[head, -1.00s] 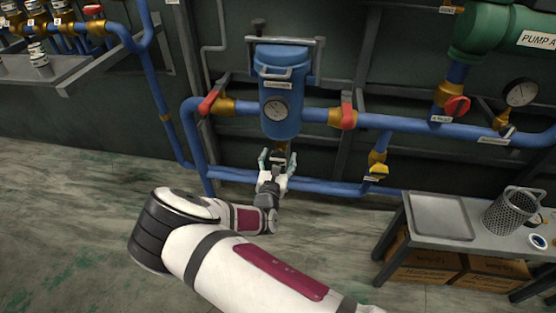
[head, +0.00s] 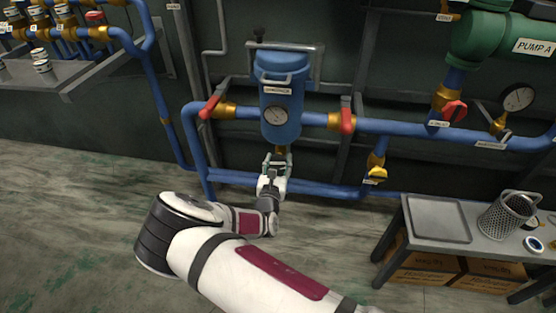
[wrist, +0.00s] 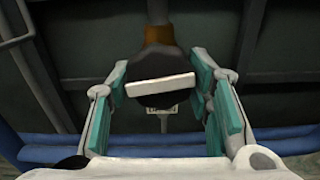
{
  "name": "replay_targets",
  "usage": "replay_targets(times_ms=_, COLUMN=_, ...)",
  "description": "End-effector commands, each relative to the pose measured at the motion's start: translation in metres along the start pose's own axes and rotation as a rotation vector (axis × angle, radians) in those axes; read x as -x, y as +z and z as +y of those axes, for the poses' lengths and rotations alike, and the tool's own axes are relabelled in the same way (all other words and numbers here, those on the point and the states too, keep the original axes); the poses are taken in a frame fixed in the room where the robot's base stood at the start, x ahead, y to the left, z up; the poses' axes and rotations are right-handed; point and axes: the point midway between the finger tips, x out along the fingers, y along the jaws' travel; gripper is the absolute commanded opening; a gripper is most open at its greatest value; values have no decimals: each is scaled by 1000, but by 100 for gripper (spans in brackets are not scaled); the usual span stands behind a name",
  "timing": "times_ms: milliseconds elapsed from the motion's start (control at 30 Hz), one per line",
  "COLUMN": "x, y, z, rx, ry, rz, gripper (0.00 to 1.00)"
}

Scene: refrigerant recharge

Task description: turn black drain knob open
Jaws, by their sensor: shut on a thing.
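The black drain knob (wrist: 150,98) sits below the blue filter vessel (head: 281,100), under a brass fitting (wrist: 152,52). A pale bar crosses its front, slightly tilted. My gripper (head: 277,162) is under the vessel. In the wrist view, its teal-padded fingers (wrist: 163,88) are on the left and right sides of the knob, shut on it. In the head view the fingers largely hide the knob.
Blue pipe runs horizontally behind my gripper. Red-handled valves (head: 210,107) (head: 346,120) flank the vessel, and a yellow-handled valve (head: 376,174) is to the right. A metal bench (head: 440,222) with a mesh basket (head: 506,215) stands at right.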

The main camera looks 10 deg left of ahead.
Motion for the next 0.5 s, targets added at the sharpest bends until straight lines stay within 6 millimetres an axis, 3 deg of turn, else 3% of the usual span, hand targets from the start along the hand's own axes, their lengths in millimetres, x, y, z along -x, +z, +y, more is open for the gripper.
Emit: replay_targets(times_ms=500, x=0, y=2, z=-2, rx=473, ry=1, rz=1, gripper=18)
